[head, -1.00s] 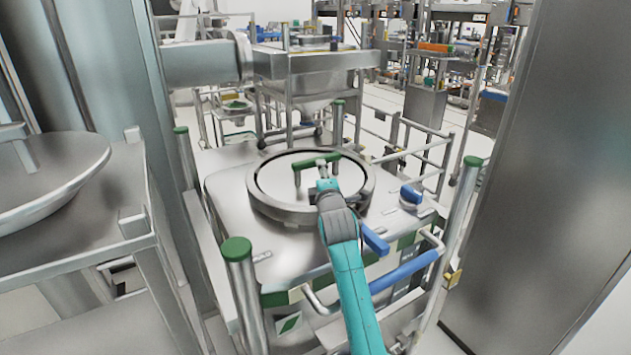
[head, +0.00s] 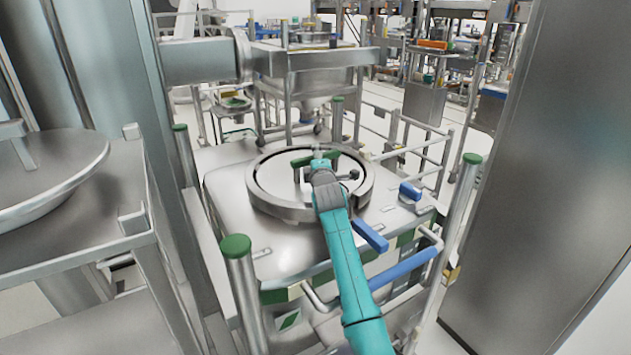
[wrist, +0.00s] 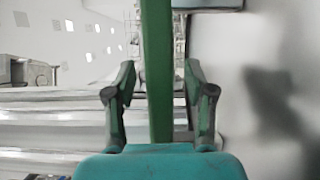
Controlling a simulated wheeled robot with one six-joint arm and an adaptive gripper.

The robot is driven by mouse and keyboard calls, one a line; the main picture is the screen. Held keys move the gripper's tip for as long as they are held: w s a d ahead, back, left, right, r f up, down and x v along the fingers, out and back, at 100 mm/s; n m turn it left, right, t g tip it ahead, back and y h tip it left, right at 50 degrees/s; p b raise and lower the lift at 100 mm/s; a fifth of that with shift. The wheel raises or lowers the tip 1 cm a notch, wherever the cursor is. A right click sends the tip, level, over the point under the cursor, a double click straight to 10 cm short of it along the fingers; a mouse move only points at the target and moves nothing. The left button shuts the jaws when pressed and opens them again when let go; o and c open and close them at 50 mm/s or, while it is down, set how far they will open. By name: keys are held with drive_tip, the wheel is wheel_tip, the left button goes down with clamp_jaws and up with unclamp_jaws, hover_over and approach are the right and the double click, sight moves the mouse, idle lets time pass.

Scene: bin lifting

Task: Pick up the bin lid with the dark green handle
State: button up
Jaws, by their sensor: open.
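The round metal bin lid (head: 277,182) lies level on top of the steel bin in the head view, inside a raised ring. Its dark green bar handle (head: 302,161) stands above it on posts. My gripper (head: 319,162) is at the handle, coming from the front, and its wrist hides part of the lid. In the wrist view the green handle (wrist: 158,70) runs upright between the two fingers of my gripper (wrist: 159,92). The fingers are open, one on each side of the bar, with a visible gap on both sides.
The bin has corner posts with green caps (head: 236,246) and a blue-gripped rail (head: 404,270) at the front. A steel stand with a round dish (head: 60,180) is close on the left. A tall steel panel (head: 540,190) rises on the right.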

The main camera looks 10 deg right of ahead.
clamp_jaws()
drive_tip(key=shift+r, duration=0.25)
drive_tip(key=shift+r, duration=0.1)
drive_tip(key=shift+r, duration=0.2)
wheel_tip(320, 180, up, 12)
drive_tip(key=s+a, duration=0.1)
drive_tip(key=s, duration=1.7)
drive_tip(key=shift+a+f, duration=0.15)
drive_tip(key=shift+f, duration=0.25)
drive_tip(key=shift+r, duration=0.1)
wheel_tip(320, 180, up, 8)
drive_tip(key=shift+r, duration=0.15)
idle(1.3)
